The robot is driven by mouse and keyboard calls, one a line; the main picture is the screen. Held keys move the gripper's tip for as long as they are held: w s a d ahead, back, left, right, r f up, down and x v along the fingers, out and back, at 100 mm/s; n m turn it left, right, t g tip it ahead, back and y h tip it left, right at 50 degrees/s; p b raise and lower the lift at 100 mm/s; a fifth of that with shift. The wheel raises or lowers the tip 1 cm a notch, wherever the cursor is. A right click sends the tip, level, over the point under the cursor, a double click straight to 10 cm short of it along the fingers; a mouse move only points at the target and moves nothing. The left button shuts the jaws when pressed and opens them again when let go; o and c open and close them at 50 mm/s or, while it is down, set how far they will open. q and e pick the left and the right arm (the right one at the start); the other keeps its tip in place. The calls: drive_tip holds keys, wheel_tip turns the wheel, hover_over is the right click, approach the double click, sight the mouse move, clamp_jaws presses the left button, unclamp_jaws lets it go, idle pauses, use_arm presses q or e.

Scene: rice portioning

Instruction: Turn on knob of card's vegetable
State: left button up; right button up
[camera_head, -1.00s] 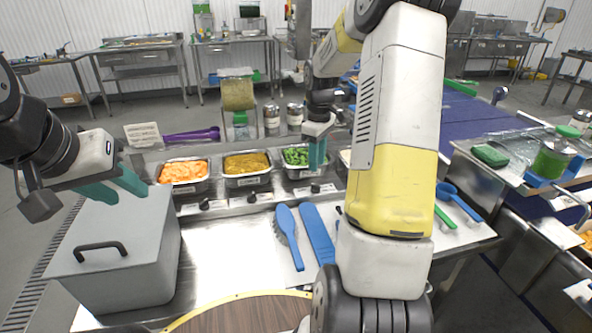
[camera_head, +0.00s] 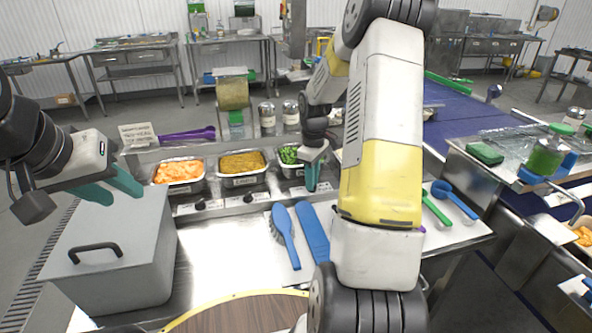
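A white card (camera_head: 137,134) with small print stands on the ledge at the back left; I cannot read its words. Three food trays sit in the counter: orange pieces (camera_head: 179,170), a yellow-brown food (camera_head: 242,168) and green vegetables (camera_head: 288,156). Black knobs are on the front strip, one below the orange tray (camera_head: 200,204) and one below the middle tray (camera_head: 248,198). My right gripper (camera_head: 312,183) points down in front of the green tray, at the strip, and hides the knob area there. Its finger gap is not visible. My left gripper (camera_head: 108,188) is open and empty above the grey box.
A grey lidded box (camera_head: 125,260) stands at the left. A blue brush (camera_head: 284,232) and a blue flat tool (camera_head: 313,232) lie on the steel counter. A purple utensil (camera_head: 187,135) lies behind the trays. Shakers (camera_head: 267,118) stand at the back.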

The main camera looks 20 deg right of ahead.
clamp_jaws()
drive_tip(key=shift+m, duration=0.4)
drive_tip(key=m, duration=0.3)
drive_tip(key=shift+m, duration=0.4)
drive_tip(key=m, duration=0.9)
drive_tip(key=shift+r, duration=0.1)
drive_tip(key=m, duration=0.4)
drive_tip(key=shift+m, duration=0.3)
drive_tip(key=shift+o, duration=2.2)
unclamp_jaws()
